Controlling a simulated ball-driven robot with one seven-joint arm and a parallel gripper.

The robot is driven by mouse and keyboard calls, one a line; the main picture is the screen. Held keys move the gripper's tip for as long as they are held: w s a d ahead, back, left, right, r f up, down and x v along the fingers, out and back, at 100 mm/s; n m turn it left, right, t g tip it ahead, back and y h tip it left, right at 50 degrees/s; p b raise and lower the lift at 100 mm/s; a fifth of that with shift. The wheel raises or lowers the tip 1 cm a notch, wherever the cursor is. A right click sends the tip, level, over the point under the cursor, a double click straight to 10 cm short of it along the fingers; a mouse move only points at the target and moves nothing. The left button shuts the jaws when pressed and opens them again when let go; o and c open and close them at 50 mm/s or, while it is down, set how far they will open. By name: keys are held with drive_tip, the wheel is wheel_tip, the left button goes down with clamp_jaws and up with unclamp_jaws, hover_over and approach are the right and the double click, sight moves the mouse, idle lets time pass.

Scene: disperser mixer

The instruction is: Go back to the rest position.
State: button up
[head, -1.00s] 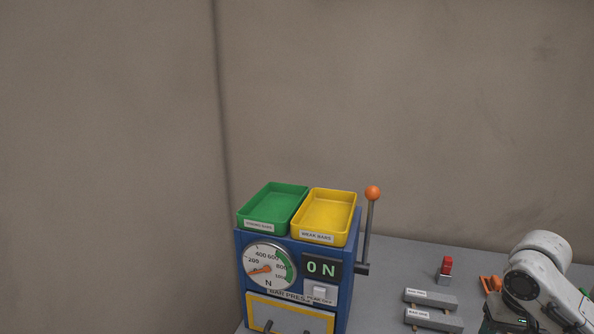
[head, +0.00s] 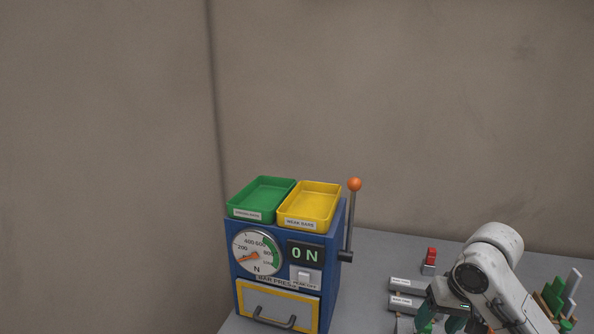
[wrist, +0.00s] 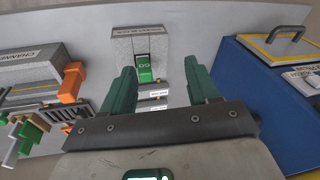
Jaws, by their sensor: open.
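My gripper (head: 440,322) is at the lower right of the head view, at the end of my white arm, low over the grey table (head: 384,244). In the wrist view its two green fingers (wrist: 161,88) are spread apart, with nothing held between them. Part of the gripper is cut off by the lower edge of the head view.
The blue bar press (head: 335,262) stands left of my arm, with an orange-knobbed lever (head: 354,186) and green (head: 262,195) and yellow (head: 310,204) trays on top. Labelled grey bars (head: 406,285), a red-topped piece (head: 430,258) and a rack of green and white pieces (head: 560,297) lie near my arm.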

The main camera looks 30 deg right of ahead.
drive_tip(key=w+a+f+n+t+y, duration=0.1)
drive_tip(key=w+a, duration=0.3)
drive_tip(key=a, duration=0.2)
drive_tip(key=w+a+n+t+y, duration=0.1)
drive_tip(key=w+a, duration=0.2)
drive_tip(key=a, duration=0.3)
drive_tip(key=s+a+f+n+b, duration=0.1)
drive_tip(key=s+a+f, duration=0.1)
drive_tip(key=a+f, duration=0.65)
drive_tip(key=s+a+f+n+g, duration=0.1)
drive_tip(key=s+a+f+n, duration=0.1)
drive_tip(key=s+a+f, duration=0.5)
drive_tip(key=s+d+f+n+g+h, duration=0.1)
drive_tip(key=s+d+f, duration=0.1)
drive_tip(key=s, duration=0.5)
drive_tip(key=s+d+f+n+g+h+b, duration=0.1)
drive_tip(key=s+d+f, duration=0.1)
drive_tip(key=s, duration=0.5)
drive_tip(key=shift+d+g+h, duration=0.3)
drive_tip(key=shift+d+g, duration=0.1)
drive_tip(key=shift+d, duration=0.45)
drive_tip(key=shift+f, duration=0.1)
